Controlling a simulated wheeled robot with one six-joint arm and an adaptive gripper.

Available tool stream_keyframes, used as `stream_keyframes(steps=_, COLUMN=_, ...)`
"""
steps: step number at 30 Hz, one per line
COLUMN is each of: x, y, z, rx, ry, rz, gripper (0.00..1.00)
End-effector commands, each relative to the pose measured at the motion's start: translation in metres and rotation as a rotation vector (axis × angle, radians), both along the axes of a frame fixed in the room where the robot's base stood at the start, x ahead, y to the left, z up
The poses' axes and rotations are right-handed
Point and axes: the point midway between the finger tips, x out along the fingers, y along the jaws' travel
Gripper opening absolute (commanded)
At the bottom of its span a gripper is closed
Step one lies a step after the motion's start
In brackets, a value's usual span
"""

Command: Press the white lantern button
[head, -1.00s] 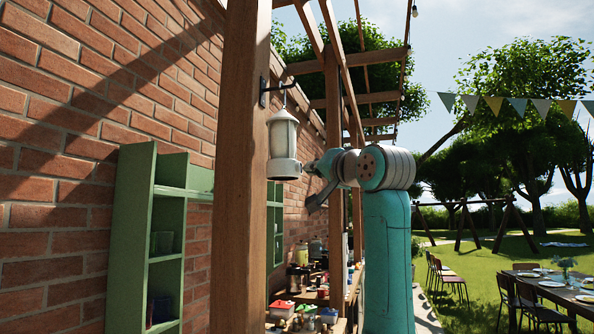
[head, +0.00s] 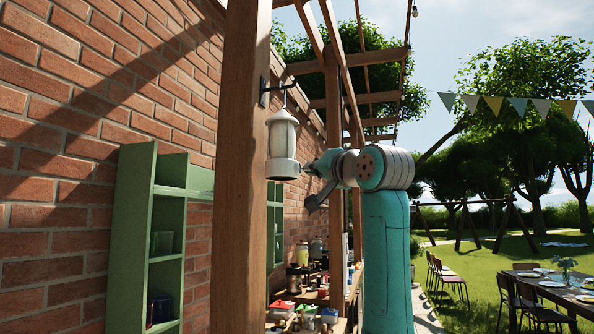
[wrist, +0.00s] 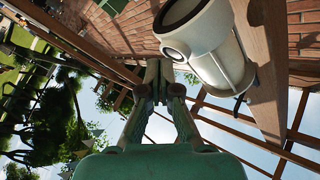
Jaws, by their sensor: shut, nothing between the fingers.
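The white lantern (head: 283,146) hangs from a dark bracket beside the wooden post, with a wide collar at its lower end. In the wrist view the lantern (wrist: 222,62) fills the upper right. A round, dark-ringed button (wrist: 173,53) shows on the side of its collar. My gripper (head: 308,169) is just right of the collar in the head view, with a small gap seeming to remain. In the wrist view my gripper (wrist: 158,68) is shut and empty, its fingertips close to the button. Whether they touch it I cannot tell.
A thick wooden post (head: 238,180) stands close left of the lantern, before the brick wall (head: 60,150). A green shelf (head: 130,240) is on the wall. Below is a counter with jars and small boxes. Open lawn (head: 455,260) lies to the right.

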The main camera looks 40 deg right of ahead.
Motion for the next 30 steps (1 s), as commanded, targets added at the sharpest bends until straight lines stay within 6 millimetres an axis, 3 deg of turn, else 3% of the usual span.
stream_keyframes(steps=30, x=0.0065, y=0.0054, z=0.0005, rx=0.000, ry=0.000, rz=0.000, gripper=0.00)
